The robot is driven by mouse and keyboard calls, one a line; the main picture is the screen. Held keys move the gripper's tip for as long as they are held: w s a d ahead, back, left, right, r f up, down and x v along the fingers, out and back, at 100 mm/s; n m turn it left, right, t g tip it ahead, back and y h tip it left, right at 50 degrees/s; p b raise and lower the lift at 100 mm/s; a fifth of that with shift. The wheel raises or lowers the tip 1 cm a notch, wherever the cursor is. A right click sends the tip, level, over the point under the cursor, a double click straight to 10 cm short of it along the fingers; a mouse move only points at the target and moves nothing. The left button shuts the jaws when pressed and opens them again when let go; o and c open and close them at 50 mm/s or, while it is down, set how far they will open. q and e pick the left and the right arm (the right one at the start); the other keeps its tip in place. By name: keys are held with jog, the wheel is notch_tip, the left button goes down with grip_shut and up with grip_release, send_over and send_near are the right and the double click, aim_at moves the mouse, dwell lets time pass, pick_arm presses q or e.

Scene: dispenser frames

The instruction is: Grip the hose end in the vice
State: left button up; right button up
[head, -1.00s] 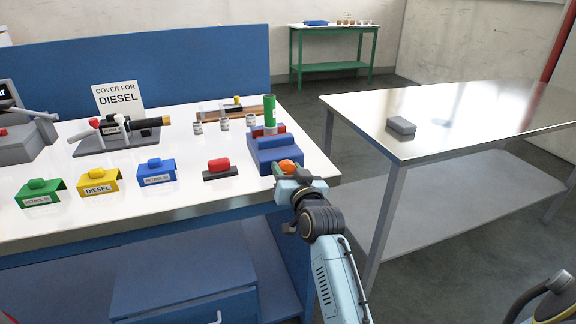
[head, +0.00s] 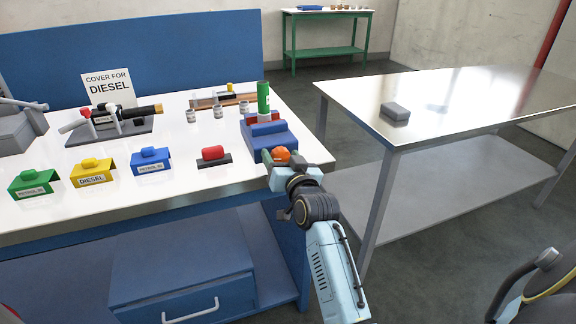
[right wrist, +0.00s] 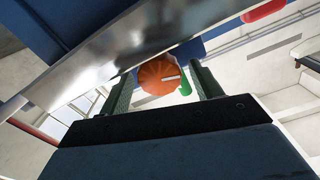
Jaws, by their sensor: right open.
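The blue vice (head: 270,134) stands at the right front corner of the white bench, with red jaws (head: 265,117) on top. The green hose end (head: 263,97) stands upright at the jaws; I cannot tell whether they touch it. An orange knob (head: 281,154) is at the vice's near end. My right gripper (head: 285,167) is at this knob. In the right wrist view, the open fingers (right wrist: 163,88) stand either side of the orange knob (right wrist: 155,74), with gaps visible. A small green part (right wrist: 185,88) shows behind it. My left gripper is not in view.
Green (head: 33,182), yellow (head: 91,172) and blue (head: 151,161) covers and a red-topped block (head: 212,155) line the bench front. A nozzle (head: 120,117) lies behind them, before a DIESEL sign (head: 108,91). A metal table (head: 450,110) with a grey block (head: 395,111) stands right.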

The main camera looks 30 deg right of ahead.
jog(key=shift+s+a, duration=0.15)
jog(key=shift+s, duration=0.3)
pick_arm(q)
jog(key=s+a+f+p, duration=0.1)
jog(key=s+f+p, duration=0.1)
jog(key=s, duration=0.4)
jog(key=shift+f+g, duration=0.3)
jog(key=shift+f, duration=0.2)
pick_arm(e)
jog(key=v, duration=1.2)
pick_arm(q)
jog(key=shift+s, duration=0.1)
pick_arm(e)
jog(key=shift+s, duration=0.15)
